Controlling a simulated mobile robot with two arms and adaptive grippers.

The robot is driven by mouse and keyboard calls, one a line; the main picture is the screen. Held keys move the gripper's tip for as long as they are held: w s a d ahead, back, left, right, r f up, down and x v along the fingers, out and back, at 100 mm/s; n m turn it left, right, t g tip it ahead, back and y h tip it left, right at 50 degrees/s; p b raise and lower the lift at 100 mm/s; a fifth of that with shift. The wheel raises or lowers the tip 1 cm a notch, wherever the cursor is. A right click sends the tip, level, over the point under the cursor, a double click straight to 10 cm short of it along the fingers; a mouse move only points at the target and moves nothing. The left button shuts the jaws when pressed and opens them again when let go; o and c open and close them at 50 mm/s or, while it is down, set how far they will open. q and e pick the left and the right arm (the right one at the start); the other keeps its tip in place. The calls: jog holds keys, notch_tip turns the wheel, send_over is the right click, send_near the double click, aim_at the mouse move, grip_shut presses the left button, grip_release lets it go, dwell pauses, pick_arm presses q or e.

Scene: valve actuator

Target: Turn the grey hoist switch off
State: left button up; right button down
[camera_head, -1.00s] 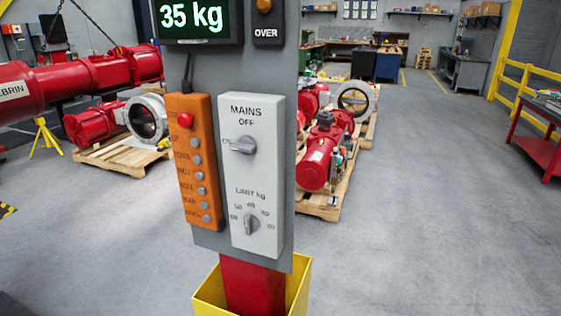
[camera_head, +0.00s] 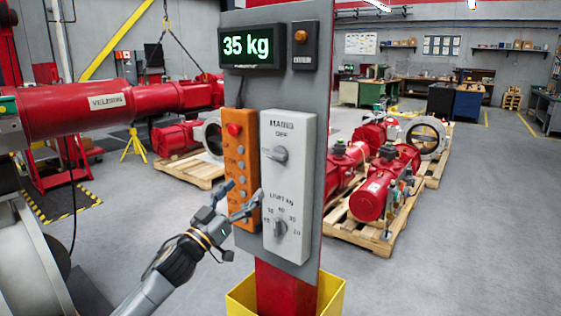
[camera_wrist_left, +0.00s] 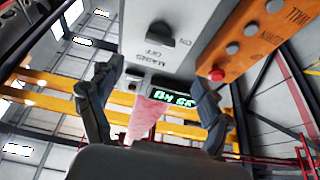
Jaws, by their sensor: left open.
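The grey hoist switch (camera_head: 277,155) is a rotary knob under the words MAINS and OFF on a white box (camera_head: 303,190). Its handle points left, away from the OFF mark above it. My left gripper (camera_head: 244,192) is open and empty, in front of the lower part of the boxes, below and left of the switch. No contact with the switch shows. In the left wrist view the switch (camera_wrist_left: 161,36) appears upside down beyond and between the two spread fingers (camera_wrist_left: 155,88). My right gripper is not in view.
A second knob (camera_head: 280,228), for the limit, sits lower on the white box. An orange box (camera_head: 233,157) with a red button and several grey buttons is close on the left. A display (camera_head: 251,48) reads 35 kg. A yellow bin (camera_head: 333,298) surrounds the post's foot.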

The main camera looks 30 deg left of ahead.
aim_at(273, 158)
pick_arm(q)
jog(key=p+x, duration=0.4)
jog(key=x, duration=0.8)
jog(key=shift+w+a, duration=0.1)
jog(key=shift+w, duration=0.35)
jog(key=c, duration=1.2)
jog(key=shift+o, duration=0.2)
